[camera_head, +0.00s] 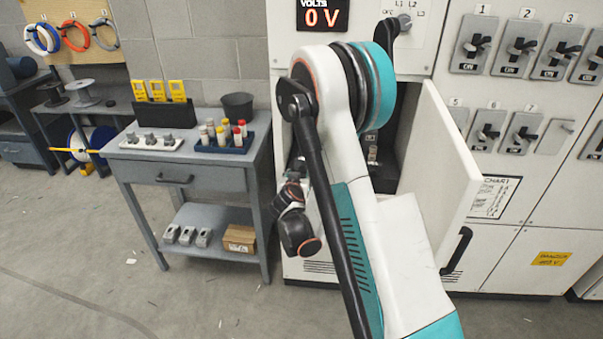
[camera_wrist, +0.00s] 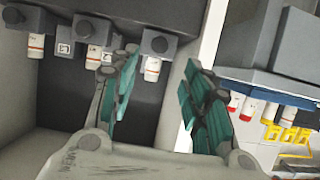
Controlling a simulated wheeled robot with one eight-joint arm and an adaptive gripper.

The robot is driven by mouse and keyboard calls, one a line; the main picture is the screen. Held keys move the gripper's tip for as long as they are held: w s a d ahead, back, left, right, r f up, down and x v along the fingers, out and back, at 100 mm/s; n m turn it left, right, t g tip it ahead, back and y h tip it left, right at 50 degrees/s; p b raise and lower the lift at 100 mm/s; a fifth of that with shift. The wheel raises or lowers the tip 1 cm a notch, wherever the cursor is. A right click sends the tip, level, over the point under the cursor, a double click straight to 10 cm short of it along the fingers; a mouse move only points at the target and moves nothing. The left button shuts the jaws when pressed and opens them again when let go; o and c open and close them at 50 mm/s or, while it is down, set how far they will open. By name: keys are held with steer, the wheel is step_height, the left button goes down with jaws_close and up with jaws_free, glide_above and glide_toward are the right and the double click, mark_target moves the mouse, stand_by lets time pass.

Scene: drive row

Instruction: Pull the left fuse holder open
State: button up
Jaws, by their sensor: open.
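The other holders (camera_wrist: 84,28) (camera_wrist: 15,17) lie further left. My gripper (camera_wrist: 160,62) is open and empty, teal pads either side of that gap; contact cannot be told. In the head view my arm hides the gripper.
The cabinet door (camera_head: 435,165) stands open to the right of my arm. A grey cart (camera_head: 195,180) stands left of the cabinet, with a blue tray of fuses (camera_head: 226,147) and yellow meters (camera_head: 158,91). A display (camera_head: 322,16) reads 0 V.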

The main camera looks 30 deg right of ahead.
steer(key=b+x, duration=0.3)
steer(key=x, duration=0.8)
jaws_close()
steer(key=shift+s+a, duration=0.1)
